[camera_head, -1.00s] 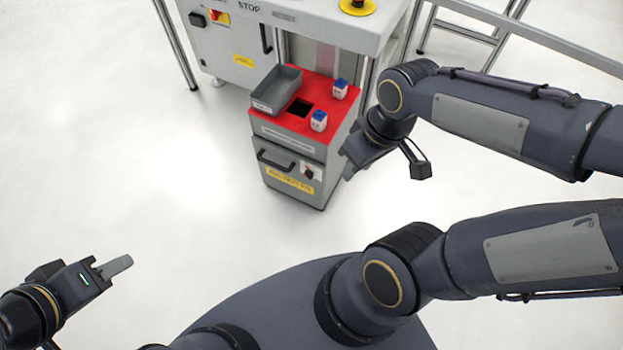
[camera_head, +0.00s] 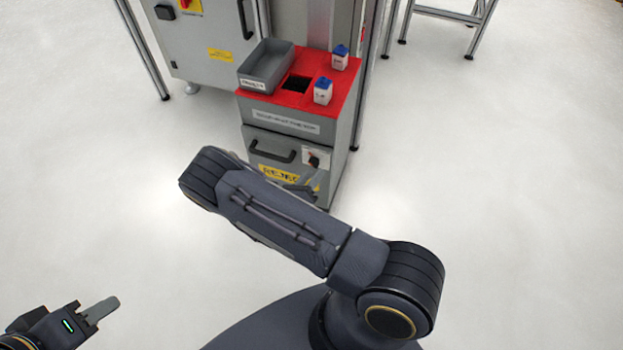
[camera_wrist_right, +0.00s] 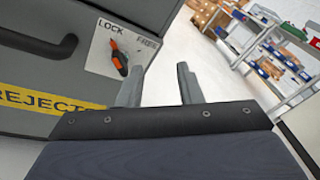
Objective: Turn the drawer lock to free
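The drawer lock is a black knob with orange edges (camera_wrist_right: 119,62) on a pale plate marked LOCK and FREE (camera_wrist_right: 97,62). Its upper end points toward the LOCK word. In the head view the knob (camera_head: 314,161) sits right of the drawer handle (camera_head: 272,153) on the grey cabinet's front. My right gripper (camera_wrist_right: 161,84) is open and empty, its fingers apart, right of the knob in the wrist view and not touching it. In the head view its fingers show only partly, below the knob, behind my arm. My left gripper (camera_head: 100,310) is at lower left, away from the cabinet; its opening cannot be told.
The cabinet's red top (camera_head: 345,86) carries a grey tray (camera_head: 266,66), a square opening and two white-and-blue boxes (camera_head: 323,91) (camera_head: 340,57). A yellow label (camera_wrist_right: 28,101) is on the drawer front. Shelves with bins (camera_wrist_right: 270,50) stand beyond. The floor around is clear.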

